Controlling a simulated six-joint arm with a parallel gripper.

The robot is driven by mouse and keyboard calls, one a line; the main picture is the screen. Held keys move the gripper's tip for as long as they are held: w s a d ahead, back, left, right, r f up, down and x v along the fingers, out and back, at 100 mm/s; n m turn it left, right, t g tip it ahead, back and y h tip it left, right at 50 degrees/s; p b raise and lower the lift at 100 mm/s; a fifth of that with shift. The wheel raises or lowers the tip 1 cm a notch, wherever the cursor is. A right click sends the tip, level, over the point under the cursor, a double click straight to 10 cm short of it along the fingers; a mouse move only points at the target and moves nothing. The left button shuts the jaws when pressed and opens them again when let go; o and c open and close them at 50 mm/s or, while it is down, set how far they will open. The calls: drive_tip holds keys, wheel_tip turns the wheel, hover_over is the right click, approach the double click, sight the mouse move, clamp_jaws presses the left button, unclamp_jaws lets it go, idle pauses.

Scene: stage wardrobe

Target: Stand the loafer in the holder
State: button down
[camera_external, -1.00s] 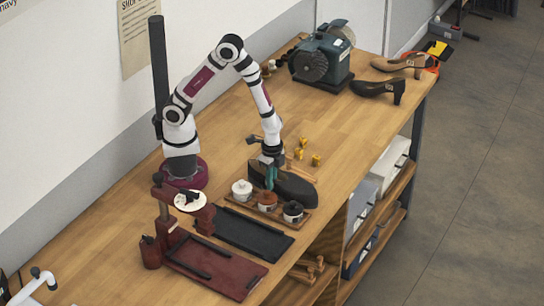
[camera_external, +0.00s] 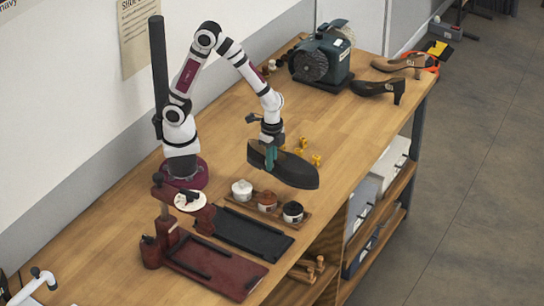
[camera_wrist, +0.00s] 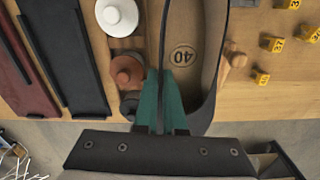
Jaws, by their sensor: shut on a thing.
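The dark loafer (camera_external: 300,173) hangs above the bench, level or nearly so, with its pale insole marked "40" showing in the wrist view (camera_wrist: 190,30). My gripper (camera_external: 271,156) is shut on the loafer's near side wall; its teal fingers show in the wrist view (camera_wrist: 161,75), one inside the shoe opening and one outside. A black tray (camera_external: 254,234) and a dark red tray (camera_external: 226,270) with low black rails lie flat, empty, at the front left of the bench. I cannot tell which of them is the holder.
A wooden rack of polish jars (camera_external: 268,202) stands between the loafer and the black tray. Yellow numbered cubes (camera_external: 316,159) lie behind the loafer. A dark red post stand (camera_external: 166,214) rises beside the trays. A grinder (camera_external: 322,62) and heeled shoes (camera_external: 378,88) stand farther back.

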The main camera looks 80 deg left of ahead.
drive_tip(key=s+d, duration=1.7)
drive_tip(key=shift+w+a+f, duration=0.1)
drive_tip(key=shift+f, duration=1.65)
drive_tip(key=shift+w+a+f, duration=0.1)
drive_tip(key=shift+f, duration=1.6)
drive_tip(key=shift+f, duration=0.35)
drive_tip(key=c, duration=1.4)
unclamp_jaws()
drive_tip(key=o, duration=0.5)
